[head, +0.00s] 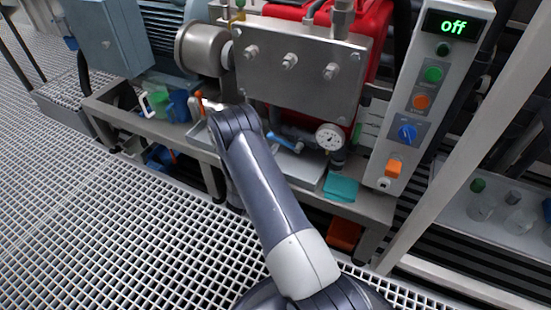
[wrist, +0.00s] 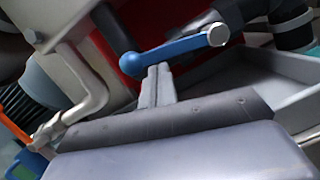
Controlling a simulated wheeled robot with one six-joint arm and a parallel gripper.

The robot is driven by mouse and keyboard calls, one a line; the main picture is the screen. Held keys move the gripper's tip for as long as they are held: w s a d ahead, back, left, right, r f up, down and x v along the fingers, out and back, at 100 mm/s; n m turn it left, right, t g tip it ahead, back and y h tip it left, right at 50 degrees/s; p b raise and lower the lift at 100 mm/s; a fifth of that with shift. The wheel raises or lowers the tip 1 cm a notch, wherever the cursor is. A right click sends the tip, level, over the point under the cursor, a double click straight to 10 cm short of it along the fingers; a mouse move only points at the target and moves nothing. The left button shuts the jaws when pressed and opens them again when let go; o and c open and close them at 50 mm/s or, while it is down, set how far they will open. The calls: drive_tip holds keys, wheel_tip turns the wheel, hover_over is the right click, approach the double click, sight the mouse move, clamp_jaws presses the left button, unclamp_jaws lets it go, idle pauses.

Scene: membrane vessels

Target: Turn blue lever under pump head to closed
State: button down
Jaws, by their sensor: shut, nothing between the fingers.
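The blue lever (head: 283,143) sits under the pump head (head: 298,68), left of the round gauge, and is partly hidden near my arm in the head view. In the wrist view the blue lever (wrist: 178,48) runs from a blue end at the left, up and right to a pale metal end. My gripper (wrist: 158,70) is shut and empty. Its fingertips show just below the lever, close to its blue end; I cannot tell whether they touch it. In the head view my gripper is hidden behind my arm.
The control panel (head: 431,95) at the right reads "off". The pressure gauge (head: 330,137) stands right of the lever. An orange handle (head: 199,103) is to the left. A grey tray (wrist: 270,85) lies beneath the lever. A teal cloth (head: 341,187) lies on the frame.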

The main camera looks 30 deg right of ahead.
wheel_tip(320, 180, up, 2)
drive_tip(key=m, duration=0.1)
drive_tip(key=m+g+b, duration=0.1)
drive_tip(key=m, duration=0.3)
drive_tip(key=shift+r+h, duration=0.25)
drive_tip(key=shift+h, duration=0.05)
drive_tip(key=s+d+r+m+g+b, duration=0.1)
drive_tip(key=s+d+r+m+b, duration=0.1)
drive_tip(key=r, duration=0.3)
drive_tip(key=shift+s+d+r, duration=0.15)
drive_tip(key=shift+s+d, duration=0.3)
drive_tip(key=shift+s, duration=0.45)
